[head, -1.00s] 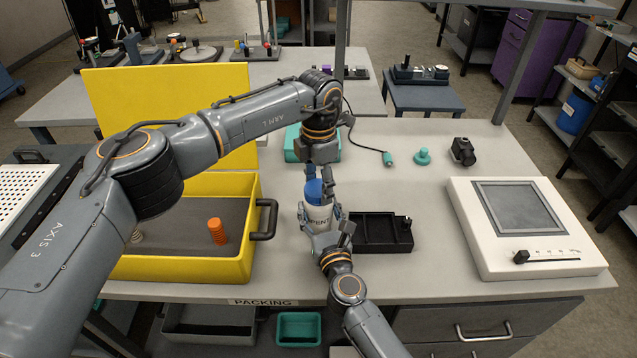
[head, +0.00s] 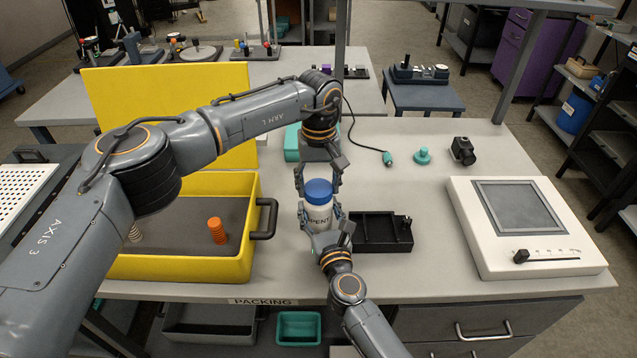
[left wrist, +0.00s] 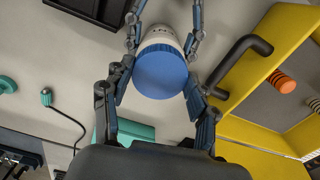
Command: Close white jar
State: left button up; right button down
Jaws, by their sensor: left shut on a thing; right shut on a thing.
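The white jar (head: 318,220) with dark lettering stands upright on the bench. A blue lid (head: 318,188) sits on top of its mouth, and I cannot tell how tightly. My left gripper (head: 318,184) reaches down from behind and is shut on the blue lid, with a finger on either side. The left wrist view shows the lid (left wrist: 161,72) between the left fingers, with the jar (left wrist: 160,37) beneath. My right gripper (head: 321,212) comes from the front and is shut on the jar body.
A yellow case (head: 190,268) with an orange ribbed piece (head: 217,230) stands left, its black handle (head: 267,220) close to the jar. A black divided tray (head: 382,245) lies just right. A white panel device (head: 580,252) stands farther right. Bench between tray and back items is clear.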

pick_arm(q)
jog(key=shift+w+m, duration=0.1)
jog(key=shift+m, duration=0.5)
pick_arm(e)
jog(key=shift+a, duration=0.1)
pick_arm(q)
jog(key=o, duration=1.3)
jog(key=shift+r, duration=2.3)
jog(key=shift+c, duration=0.4)
jog(key=shift+n, duration=0.3)
